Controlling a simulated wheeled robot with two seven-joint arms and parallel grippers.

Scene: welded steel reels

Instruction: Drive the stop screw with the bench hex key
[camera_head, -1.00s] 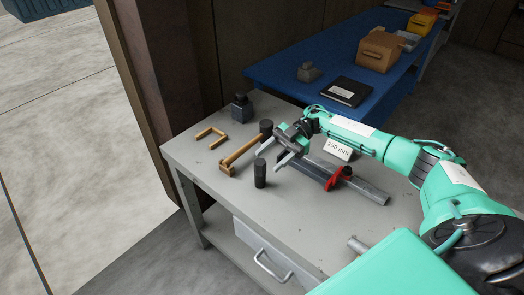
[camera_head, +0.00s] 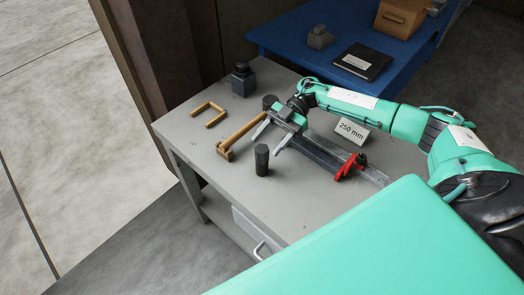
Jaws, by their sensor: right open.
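My right gripper (camera_head: 266,146) is open and points down over the grey bench (camera_head: 208,170). Its two fingers are apart with nothing seen between them. A tan-handled tool (camera_head: 240,135) lies just left of the fingers, and the gripper partly overlaps its dark far end. A short dark upright cylinder (camera_head: 262,161) stands just below the fingertips in the picture. I cannot tell which item is the hex key, and no stop screw can be made out. My left gripper is not in view.
A bar with a red clamp (camera_head: 349,167) lies right of the gripper, beside a "250 mm" card (camera_head: 351,130). A blue table (camera_head: 290,45) stands behind.

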